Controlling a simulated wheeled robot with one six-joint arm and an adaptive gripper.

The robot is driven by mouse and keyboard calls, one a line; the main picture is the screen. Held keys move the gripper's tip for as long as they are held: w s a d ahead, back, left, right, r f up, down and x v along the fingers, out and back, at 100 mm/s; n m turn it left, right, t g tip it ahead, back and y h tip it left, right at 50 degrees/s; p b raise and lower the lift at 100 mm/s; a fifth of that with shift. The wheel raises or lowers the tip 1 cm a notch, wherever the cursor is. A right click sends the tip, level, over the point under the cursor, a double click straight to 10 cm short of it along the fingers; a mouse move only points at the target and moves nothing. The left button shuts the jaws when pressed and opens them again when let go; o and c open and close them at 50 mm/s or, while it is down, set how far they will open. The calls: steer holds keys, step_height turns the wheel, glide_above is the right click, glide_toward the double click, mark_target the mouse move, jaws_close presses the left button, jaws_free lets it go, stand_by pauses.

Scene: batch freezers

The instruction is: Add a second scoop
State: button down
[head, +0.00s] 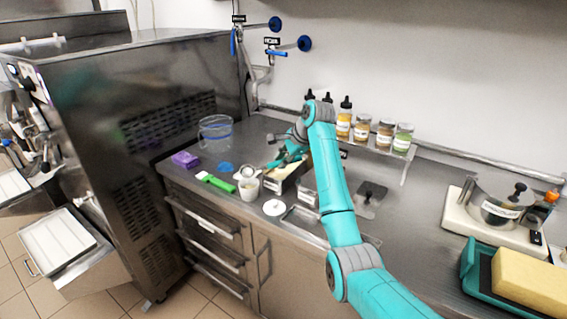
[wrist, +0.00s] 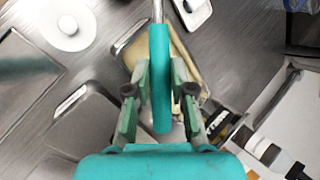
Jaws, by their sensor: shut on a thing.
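My gripper (wrist: 160,78) is shut on the teal handle (wrist: 160,108) of a tool with a thin metal shaft (wrist: 157,10). The tool's far end is out of the wrist view, so I cannot tell its shape. In the head view my gripper (head: 290,155) is above a metal pan (head: 272,186) on the counter. In the wrist view a pan with cream-coloured contents (wrist: 186,62) lies behind the handle, partly hidden. A white cup (head: 249,190) stands left of the pan in the head view. I cannot tell whether the tool touches the pan's contents.
A white round piece (head: 273,208) lies near the counter's front. A green-handled tool (head: 216,182), purple block (head: 186,160) and clear tub (head: 215,131) are left. Jars and bottles (head: 375,134) line the back shelf.

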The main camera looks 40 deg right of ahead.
steer(key=shift+w+d+r+m+g+y, duration=0.15)
steer(key=shift+w+g, duration=0.15)
steer(key=shift+g, duration=0.55)
steer(key=shift+w+m+g+y, duration=0.1)
steer(key=shift+w+g+y, duration=0.15)
steer(key=shift+g, duration=0.55)
steer(key=shift+w+d+r+m+g+y, duration=0.15)
steer(key=shift+w+g, duration=0.15)
steer(key=shift+g, duration=0.55)
steer(key=shift+w, duration=0.1)
steer(key=shift+g, duration=0.3)
steer(key=shift+r, duration=1.2)
